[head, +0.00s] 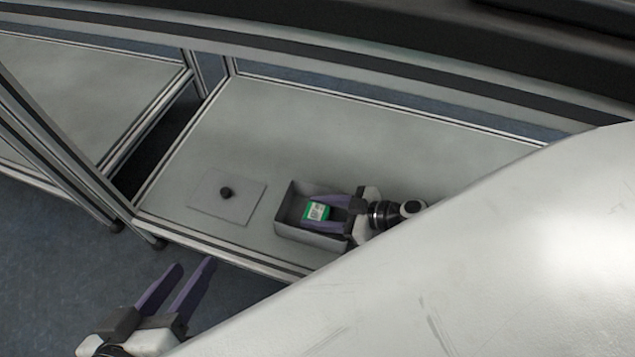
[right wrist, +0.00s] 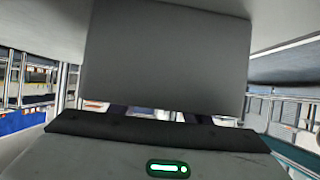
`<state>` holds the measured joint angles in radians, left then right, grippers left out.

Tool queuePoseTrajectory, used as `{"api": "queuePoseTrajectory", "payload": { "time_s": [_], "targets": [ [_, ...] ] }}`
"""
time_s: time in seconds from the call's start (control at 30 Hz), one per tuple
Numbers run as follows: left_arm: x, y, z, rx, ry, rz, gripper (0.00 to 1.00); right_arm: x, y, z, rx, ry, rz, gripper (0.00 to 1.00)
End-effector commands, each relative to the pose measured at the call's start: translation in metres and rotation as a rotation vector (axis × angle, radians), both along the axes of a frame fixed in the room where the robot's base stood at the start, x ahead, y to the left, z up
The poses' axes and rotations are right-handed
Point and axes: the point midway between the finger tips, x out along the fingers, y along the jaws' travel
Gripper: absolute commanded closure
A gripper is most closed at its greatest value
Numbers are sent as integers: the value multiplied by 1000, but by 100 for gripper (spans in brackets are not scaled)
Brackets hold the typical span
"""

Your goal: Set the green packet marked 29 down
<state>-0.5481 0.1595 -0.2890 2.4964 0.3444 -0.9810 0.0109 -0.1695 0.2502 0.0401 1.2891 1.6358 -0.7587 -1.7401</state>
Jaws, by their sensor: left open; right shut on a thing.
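The green packet (head: 317,211) with a white label shows in the head view, within the outline of an open grey box (head: 281,212) on the table. The number on its label is too small to read. My right gripper (head: 322,213) comes in over the box's right side and is shut on the packet, one purple finger on each side. I cannot tell whether the packet touches the box floor. My left gripper (head: 194,264) is open and empty, in front of the table's near edge. In the right wrist view, a plain grey surface blocks the middle and the packet cannot be seen.
The grey table (head: 300,125) is clear behind both. Another table (head: 80,90) stands at the left, beyond a gap.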

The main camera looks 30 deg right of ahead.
Motion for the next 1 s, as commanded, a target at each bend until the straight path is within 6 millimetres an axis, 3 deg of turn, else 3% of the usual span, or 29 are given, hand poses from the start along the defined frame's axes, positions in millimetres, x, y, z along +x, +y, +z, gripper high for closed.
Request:
{"api": "queuePoseTrajectory", "payload": {
  "time_s": [0.6, 0.63, 0.73, 1.0],
  "targets": [
    [0, 0, -2, 3, 4, 0, 59, 1, 0, -10, 1, -2, -1, 83],
    [0, 0, -2, 3, 4, 0, 59, 0, 0, -11, 0, 0, -1, 55],
    [0, 0, -2, 3, 4, 0, 59, 0, 0, -11, 0, 0, -1, 38],
    [-1, 0, -2, 3, 5, -1, 59, 0, 0, -10, -1, 1, 0, 38]
  ]
}}
